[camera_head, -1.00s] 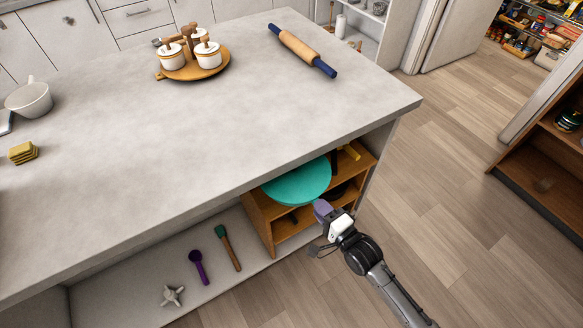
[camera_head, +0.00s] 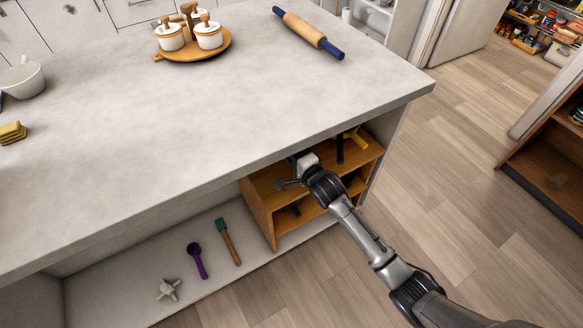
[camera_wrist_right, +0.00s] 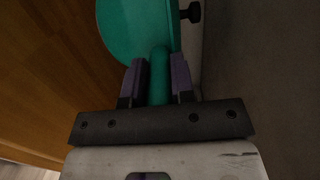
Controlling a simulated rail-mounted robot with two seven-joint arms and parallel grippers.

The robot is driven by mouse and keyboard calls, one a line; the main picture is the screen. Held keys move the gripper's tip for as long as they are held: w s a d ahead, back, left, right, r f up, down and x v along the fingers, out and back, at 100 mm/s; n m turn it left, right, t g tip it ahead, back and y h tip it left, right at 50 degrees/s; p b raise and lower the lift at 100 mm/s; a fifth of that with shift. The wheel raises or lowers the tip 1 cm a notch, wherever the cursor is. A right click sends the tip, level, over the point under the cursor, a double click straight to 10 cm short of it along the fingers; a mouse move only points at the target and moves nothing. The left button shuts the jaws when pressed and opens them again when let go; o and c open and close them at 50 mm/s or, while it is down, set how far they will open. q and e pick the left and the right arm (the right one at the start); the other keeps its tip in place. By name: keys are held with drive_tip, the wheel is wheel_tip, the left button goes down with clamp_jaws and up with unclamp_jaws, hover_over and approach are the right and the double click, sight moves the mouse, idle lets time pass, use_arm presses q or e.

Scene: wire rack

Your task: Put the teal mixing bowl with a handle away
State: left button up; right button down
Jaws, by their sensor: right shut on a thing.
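The teal mixing bowl (camera_wrist_right: 138,28) shows at the top of the right wrist view, only partly in frame. Its handle (camera_wrist_right: 159,72) lies between the purple-padded fingers of my right gripper (camera_wrist_right: 160,80), which is shut on it. In the head view my right gripper (camera_head: 298,164) reaches under the island's countertop edge at the wooden shelf unit (camera_head: 258,213). The bowl is hidden there by the countertop and my arm. I cannot tell whether the bowl rests on a board. My left gripper is not in view.
The countertop (camera_head: 200,110) overhangs the shelf unit. A yellow-handled item (camera_head: 358,141) and a dark upright item (camera_head: 340,150) are at the unit's right side. A purple scoop (camera_head: 197,260) and a teal-headed utensil (camera_head: 228,241) lie on the lower ledge to the left.

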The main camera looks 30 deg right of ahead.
drive_tip(key=shift+s+f, duration=0.15)
drive_tip(key=shift+f, duration=0.4)
wheel_tip(320, 180, down, 5)
drive_tip(key=b, duration=0.4)
drive_tip(key=shift+w, duration=0.25)
drive_tip(key=shift+f, duration=0.1)
drive_tip(key=c, duration=1.3)
unclamp_jaws()
drive_tip(key=shift+f, duration=0.15)
drive_tip(key=o, duration=0.3)
